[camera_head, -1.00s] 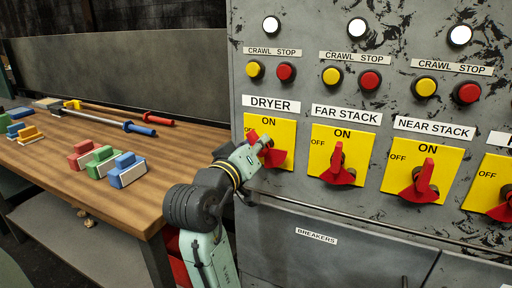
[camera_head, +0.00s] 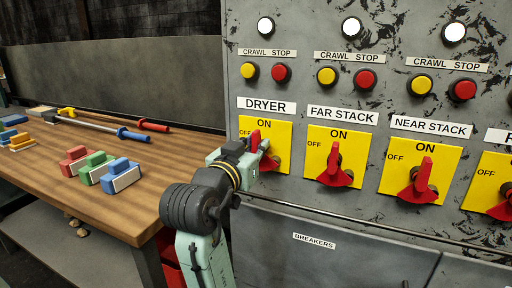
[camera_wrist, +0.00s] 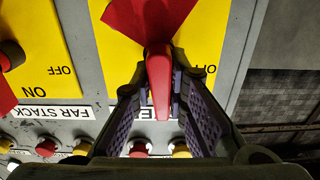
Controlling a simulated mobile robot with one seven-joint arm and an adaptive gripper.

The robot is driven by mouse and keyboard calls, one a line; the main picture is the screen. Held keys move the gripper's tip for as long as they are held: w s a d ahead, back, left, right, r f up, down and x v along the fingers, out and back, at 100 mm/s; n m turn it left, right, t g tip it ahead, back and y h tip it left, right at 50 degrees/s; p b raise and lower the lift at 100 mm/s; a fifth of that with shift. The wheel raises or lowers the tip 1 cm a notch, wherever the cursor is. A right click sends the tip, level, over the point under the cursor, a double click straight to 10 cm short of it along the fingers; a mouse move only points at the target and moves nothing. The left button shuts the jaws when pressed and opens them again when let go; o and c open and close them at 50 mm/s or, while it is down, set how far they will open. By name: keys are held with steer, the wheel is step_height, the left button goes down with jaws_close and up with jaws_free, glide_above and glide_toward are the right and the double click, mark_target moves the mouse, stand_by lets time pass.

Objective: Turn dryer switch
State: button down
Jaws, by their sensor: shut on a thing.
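The dryer switch is a red handle (camera_head: 256,139) on a yellow plate (camera_head: 283,129) under the DRYER label (camera_head: 266,106). Its handle stands about upright, toward ON. My gripper (camera_head: 258,152) is at the plate, in front of the switch, and hides part of it. In the wrist view, which is upside down, the red handle (camera_wrist: 160,85) lies between the two fingers of my gripper (camera_wrist: 161,100). The gripper is shut on the handle.
The FAR STACK switch (camera_head: 334,166) and NEAR STACK switch (camera_head: 421,177) are to the right, both upright. Crawl and stop buttons sit above. A metal rail (camera_head: 350,227) runs below the switches. A wooden bench (camera_head: 110,215) with coloured blocks and tools stands at left.

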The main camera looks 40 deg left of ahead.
steer(key=shift+f, duration=0.15)
steer(key=c, duration=1.5)
jaws_free()
steer(key=shift+c, duration=0.2)
steer(key=v, duration=1.2)
